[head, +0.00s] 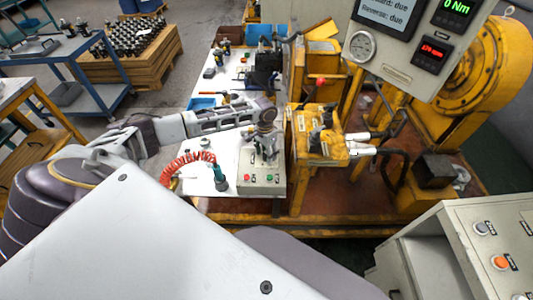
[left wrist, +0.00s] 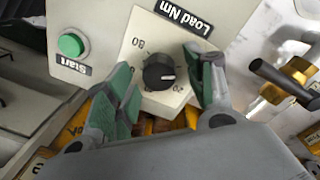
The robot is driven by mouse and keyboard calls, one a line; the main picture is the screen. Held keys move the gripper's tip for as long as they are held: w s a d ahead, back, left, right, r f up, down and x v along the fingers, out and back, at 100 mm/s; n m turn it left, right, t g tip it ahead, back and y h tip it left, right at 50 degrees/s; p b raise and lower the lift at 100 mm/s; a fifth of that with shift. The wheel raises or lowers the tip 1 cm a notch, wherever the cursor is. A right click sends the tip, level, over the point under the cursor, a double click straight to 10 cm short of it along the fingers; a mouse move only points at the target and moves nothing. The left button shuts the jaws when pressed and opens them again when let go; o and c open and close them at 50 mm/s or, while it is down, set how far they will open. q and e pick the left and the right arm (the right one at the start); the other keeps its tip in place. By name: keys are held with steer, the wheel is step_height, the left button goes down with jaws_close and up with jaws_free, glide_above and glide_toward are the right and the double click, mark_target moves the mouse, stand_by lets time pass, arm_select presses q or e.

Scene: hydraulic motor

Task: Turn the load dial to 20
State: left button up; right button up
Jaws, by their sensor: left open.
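The black round load dial (left wrist: 158,72) sits on a pale plate marked "Load Nm" in the left wrist view, where the lettering appears upside down. A light mark on the knob points to the right in that view; the exact value is hard to read. My left gripper (left wrist: 163,80) is open, with one green-padded finger on each side of the dial and visible gaps between. In the head view my left gripper (head: 267,146) is over the grey control box (head: 262,181) and hides the dial. My right gripper is not in view.
A green Start button (left wrist: 72,44) is left of the dial in the left wrist view. A red coiled hose (head: 190,160) with a teal tool (head: 220,179) lies left of the box. The yellow machine (head: 318,140) stands close on the right.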

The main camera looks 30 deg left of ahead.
arm_select(q)
steer(key=shift+f, duration=0.1)
steer(key=c, duration=1)
steer(key=shift+p, duration=0.3)
steer(key=shift+m+p, duration=1.15)
steer(key=shift+m, duration=0.25)
steer(key=m+p, duration=0.1)
steer(key=m, duration=0.1)
steer(key=shift+m+p, duration=0.3)
steer(key=shift+p, duration=0.1)
steer(key=m+p, duration=0.1)
steer(key=m, duration=0.2)
steer(key=shift+d+p, duration=0.1)
steer(key=shift+p, duration=0.2)
steer(key=shift+m+p, duration=0.35)
steer(key=shift+m, duration=1.35)
